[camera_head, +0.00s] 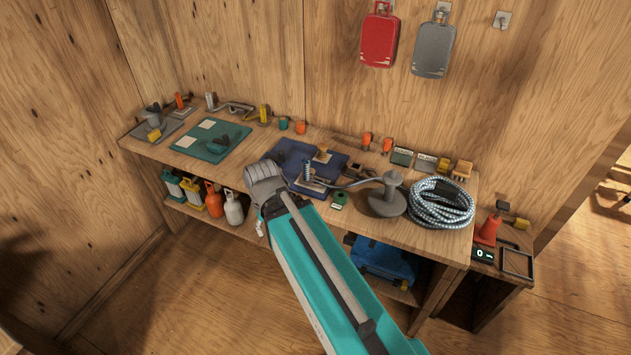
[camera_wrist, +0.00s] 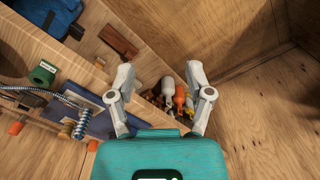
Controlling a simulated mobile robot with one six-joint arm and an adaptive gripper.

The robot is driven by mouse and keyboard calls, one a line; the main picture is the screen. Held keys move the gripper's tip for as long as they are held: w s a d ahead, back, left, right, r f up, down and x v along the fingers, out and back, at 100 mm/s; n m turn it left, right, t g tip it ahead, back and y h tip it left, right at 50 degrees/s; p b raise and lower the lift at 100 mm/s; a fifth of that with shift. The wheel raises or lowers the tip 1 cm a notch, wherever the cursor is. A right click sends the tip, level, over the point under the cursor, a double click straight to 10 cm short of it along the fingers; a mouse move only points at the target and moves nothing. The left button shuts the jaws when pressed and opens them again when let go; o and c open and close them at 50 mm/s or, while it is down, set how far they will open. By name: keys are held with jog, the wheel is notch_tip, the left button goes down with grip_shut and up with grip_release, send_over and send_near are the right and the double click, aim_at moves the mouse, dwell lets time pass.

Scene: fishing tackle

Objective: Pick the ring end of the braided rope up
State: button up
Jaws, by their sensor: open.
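The braided rope (camera_head: 443,203) lies as a thick blue-and-white coil on the right end of the workbench. A grey strand runs left from the round grey stand beside it to a short upright blue-and-white piece (camera_head: 308,172). That piece also shows at the left of the wrist view (camera_wrist: 80,125); I cannot tell whether it is the ring end. My gripper (camera_wrist: 160,85) is open and empty in the wrist view, with the striped piece outside its left finger. In the head view my arm hides most of the gripper at the bench's front edge.
Bottles (camera_head: 234,207) stand on the lower shelf and show between my fingers. A blue mat (camera_head: 288,153) lies under the striped piece, with a green spool (camera_head: 339,198) nearby. A grey round stand (camera_head: 387,197) is left of the coil. The floor in front is clear.

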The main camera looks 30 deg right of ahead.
jog(key=shift+o, duration=0.2)
jog(key=shift+w+d+f+b, duration=0.25)
jog(key=shift+d+f+b, duration=0.05)
jog(key=shift+f+b, duration=0.15)
jog(key=n+t+h+b, duration=0.2)
jog(key=n+h+b, duration=1.6)
jog(key=b, duration=0.9)
send_near(308, 172)
jog(key=a, duration=0.1)
jog(key=a+f+y, duration=0.1)
jog(key=a, duration=0.1)
jog(key=shift+w+a+n, duration=0.1)
jog(key=shift+a+n, duration=0.05)
jog(key=shift+n, duration=0.15)
jog(key=shift+w+a+r+n+t+h+b, duration=0.3)
jog(key=shift+w+r+n+t+h+b, duration=0.15)
jog(key=shift+w+n, duration=0.15)
jog(key=shift+d, duration=0.1)
jog(key=shift+w+d, duration=0.2)
jog(key=shift+d, duration=1.2)
jog(key=shift+w+d, duration=0.15)
jog(key=shift+d, duration=1.25)
jog(key=shift+w+d, duration=0.2)
jog(key=shift+d, duration=1.2)
